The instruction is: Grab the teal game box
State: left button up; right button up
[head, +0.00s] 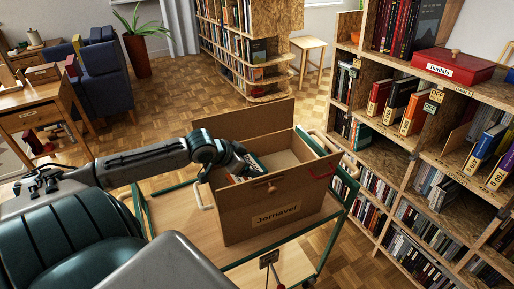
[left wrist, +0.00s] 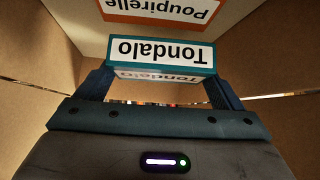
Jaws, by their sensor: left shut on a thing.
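The teal game box (left wrist: 205,56) carries a white label reading "Tondalo" and sits between the two fingers of my left gripper (left wrist: 160,88) in the left wrist view. The gripper is shut on it. In the head view my left gripper (head: 246,165) reaches over the left side of a large cardboard box (head: 240,215) labelled "Jornavel". Only a small part of the teal box shows there, by the fingertips at the carton's opening. An orange-edged box (left wrist: 160,14) labelled "Poupirelle" lies beyond the teal box in the left wrist view. My right gripper is not in view.
The carton stands on a wooden cart with a green frame (head: 310,256). Its walls surround the gripper closely. A tall bookshelf (head: 400,150) stands close on the right, with a red box (head: 452,66) on it. A blue armchair (head: 103,80) stands at the back left. Parquet floor lies open behind.

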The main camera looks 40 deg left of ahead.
pick_arm(q)
jog(key=s, duration=0.1)
jog(key=a+p, duration=0.1)
jog(key=s+a, duration=0.1)
jog(key=shift+s+r+p, duration=0.25)
jog(key=shift+s+p, duration=0.1)
jog(key=shift+s+a+r+p, duration=0.15)
jog(key=shift+s+a+p, duration=0.1)
jog(key=shift+p, duration=0.35)
jog(key=shift+s+a+p, duration=0.45)
jog(key=shift+s+p, duration=0.25)
jog(key=shift+p, duration=0.05)
